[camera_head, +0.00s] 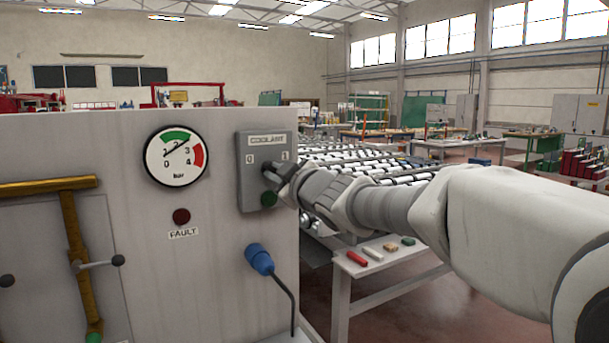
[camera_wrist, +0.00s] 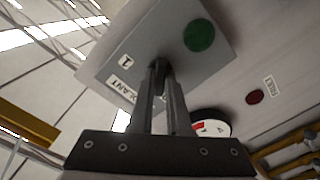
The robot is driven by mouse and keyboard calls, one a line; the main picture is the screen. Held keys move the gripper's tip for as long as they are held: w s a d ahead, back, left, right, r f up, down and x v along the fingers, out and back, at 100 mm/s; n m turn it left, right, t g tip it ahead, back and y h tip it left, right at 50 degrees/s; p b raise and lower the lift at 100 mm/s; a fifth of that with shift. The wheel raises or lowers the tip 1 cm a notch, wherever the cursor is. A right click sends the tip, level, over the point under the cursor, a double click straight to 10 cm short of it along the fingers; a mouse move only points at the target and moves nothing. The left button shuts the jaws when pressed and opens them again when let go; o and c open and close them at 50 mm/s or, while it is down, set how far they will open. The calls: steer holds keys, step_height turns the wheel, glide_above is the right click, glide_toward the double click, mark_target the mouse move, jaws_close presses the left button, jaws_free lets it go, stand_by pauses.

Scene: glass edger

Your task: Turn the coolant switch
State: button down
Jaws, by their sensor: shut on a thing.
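The coolant switch box (camera_head: 251,145) is a grey plate on the front of the machine cabinet, labelled COOLANT, with marks 0 and 1 and a dark green round button or lamp (camera_head: 269,199) low on it. My gripper (camera_head: 272,172) reaches it from the right, at the knob between the marks. In the wrist view the box (camera_wrist: 205,75) looks turned, and the two fingers of my gripper (camera_wrist: 160,72) are shut on the dark switch knob (camera_wrist: 159,66). The fingers mostly hide the knob, so I cannot tell its exact angle.
A pressure gauge (camera_head: 175,155) and a dark red FAULT lamp (camera_head: 181,216) sit left of the box. A blue plug (camera_head: 259,259) with a cable sticks out below. Brass pipes (camera_head: 69,222) with a lever run at far left. A roller conveyor (camera_head: 350,160) stands behind my arm.

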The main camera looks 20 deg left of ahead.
stand_by(0.3)
steer(key=c, duration=0.9)
jaws_free()
steer(key=p+v, duration=0.1)
steer(key=v, duration=1.6)
steer(key=shift+s+d, duration=0.1)
steer(key=shift+d, duration=0.15)
